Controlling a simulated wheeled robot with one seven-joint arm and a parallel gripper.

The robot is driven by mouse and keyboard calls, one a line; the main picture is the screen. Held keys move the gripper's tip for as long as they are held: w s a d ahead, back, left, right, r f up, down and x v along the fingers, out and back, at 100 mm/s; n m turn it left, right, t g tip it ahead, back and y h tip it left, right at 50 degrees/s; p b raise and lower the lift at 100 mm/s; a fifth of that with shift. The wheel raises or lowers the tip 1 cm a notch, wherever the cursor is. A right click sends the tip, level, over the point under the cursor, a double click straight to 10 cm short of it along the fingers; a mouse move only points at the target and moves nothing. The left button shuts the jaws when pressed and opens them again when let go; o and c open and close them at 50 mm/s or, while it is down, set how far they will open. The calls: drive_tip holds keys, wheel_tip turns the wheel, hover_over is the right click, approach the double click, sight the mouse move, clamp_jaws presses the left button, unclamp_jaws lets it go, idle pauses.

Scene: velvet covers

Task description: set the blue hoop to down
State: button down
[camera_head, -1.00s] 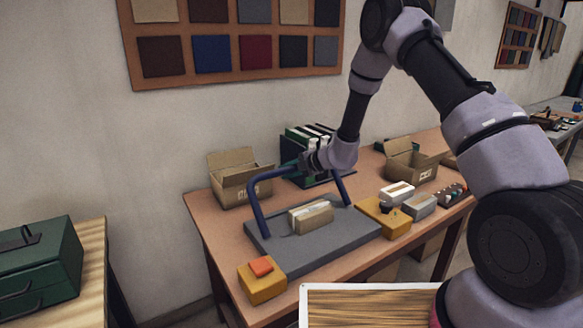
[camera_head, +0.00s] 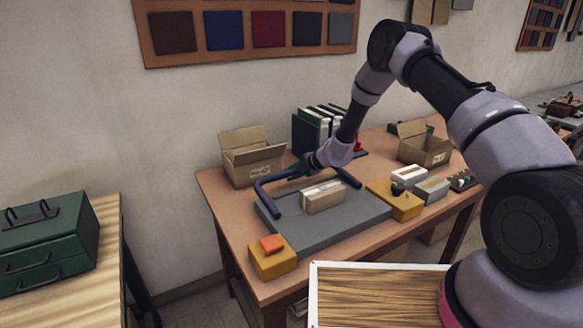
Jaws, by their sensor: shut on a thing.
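The blue hoop (camera_head: 268,197) is a U-shaped bar hinged on a grey base plate (camera_head: 310,233) on the brown table. It leans low toward the back of the plate, its crossbar behind a small cardboard box (camera_head: 323,197) that lies on the plate. My gripper (camera_head: 308,167) is at the middle of the crossbar and shut on it. The fingers are small in the picture and partly hidden by the wrist.
A yellow block with an orange button (camera_head: 272,258) stands at the plate's front left. Open cartons (camera_head: 252,158) and (camera_head: 424,146), plus upright binders (camera_head: 312,128), stand behind. A green toolbox (camera_head: 45,240) sits on the left table.

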drive_tip(key=shift+s+d+f, duration=0.15)
drive_tip(key=shift+f, duration=0.3)
drive_tip(key=shift+s+d+f, duration=0.15)
drive_tip(key=shift+f, duration=0.3)
drive_tip(key=c, duration=0.6)
unclamp_jaws()
drive_tip(key=shift+r, duration=0.2)
drive_tip(key=shift+a+r, duration=0.1)
drive_tip(key=shift+w+r, duration=0.1)
